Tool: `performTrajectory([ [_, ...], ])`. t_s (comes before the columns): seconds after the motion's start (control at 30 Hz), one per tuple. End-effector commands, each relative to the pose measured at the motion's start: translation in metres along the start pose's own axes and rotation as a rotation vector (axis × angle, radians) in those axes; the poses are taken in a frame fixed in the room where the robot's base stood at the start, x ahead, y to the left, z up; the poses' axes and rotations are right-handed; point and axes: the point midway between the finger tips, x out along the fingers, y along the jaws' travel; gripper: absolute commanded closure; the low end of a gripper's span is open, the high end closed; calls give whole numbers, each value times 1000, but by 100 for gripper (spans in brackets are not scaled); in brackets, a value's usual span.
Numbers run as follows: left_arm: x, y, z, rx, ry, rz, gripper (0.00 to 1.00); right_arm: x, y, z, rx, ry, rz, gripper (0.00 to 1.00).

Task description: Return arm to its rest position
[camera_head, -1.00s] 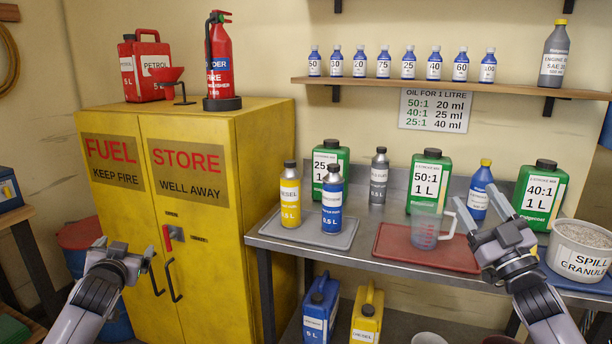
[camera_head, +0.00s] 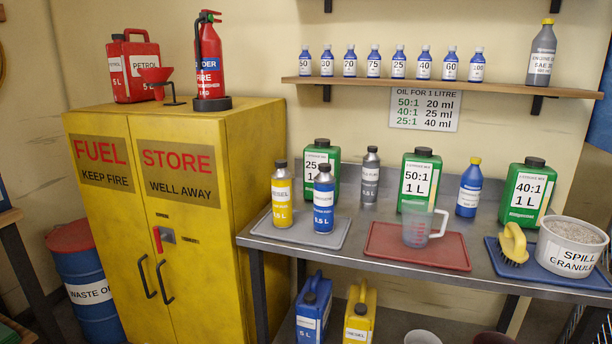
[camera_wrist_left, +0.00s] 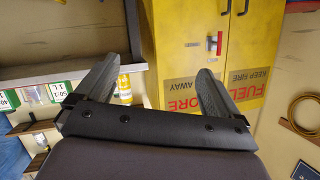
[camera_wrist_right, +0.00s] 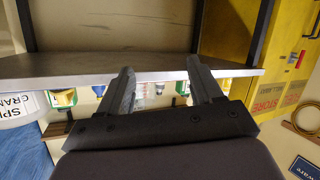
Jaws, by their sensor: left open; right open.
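My left gripper (camera_wrist_left: 165,88) shows in the left wrist view with its two fingers apart and nothing between them. The yellow fuel cabinet (camera_wrist_left: 185,50) lies beyond it, appearing upside down. My right gripper (camera_wrist_right: 160,80) shows in the right wrist view, also open and empty, with the grey bench edge (camera_wrist_right: 70,66) beyond its fingers. Neither gripper is in the head view. I cannot tell the exact distance of either gripper from the bench or cabinet.
The metal bench (camera_head: 300,246) holds a measuring jug (camera_head: 416,230) on a red tray (camera_head: 380,238), several bottles and cans, a yellow brush (camera_head: 514,243) and a granules tub (camera_head: 560,262). The yellow cabinet (camera_head: 225,240) stands left. A blue drum (camera_head: 90,310) stands beside it.

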Motion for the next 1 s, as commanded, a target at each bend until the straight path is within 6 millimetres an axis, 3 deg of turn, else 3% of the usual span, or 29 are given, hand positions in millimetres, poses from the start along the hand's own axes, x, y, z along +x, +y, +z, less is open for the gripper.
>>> performTrajectory([
  [0.03, -17, 18, 23, -15, -34, 26, 4, -17, -18, 22, 15, -34, -26, 35],
  [0.2, -74, 65, 76, -66, -127, 94, 4, -73, -65, 76, 66, -126, -94, 35],
  [0.33, -120, 94, 108, -109, -197, 135, 4, -120, -94, 108, 108, -196, -135, 35],
  [0.5, -167, 118, 131, -154, -265, 166, 4, -167, -118, 131, 154, -263, -166, 35],
  [0.7, -189, 128, 139, -177, -297, 179, 4, -189, -128, 139, 176, -295, -179, 35],
  [1.0, -190, 128, 139, -177, -297, 179, 4, -190, -128, 139, 177, -296, -179, 35],
])
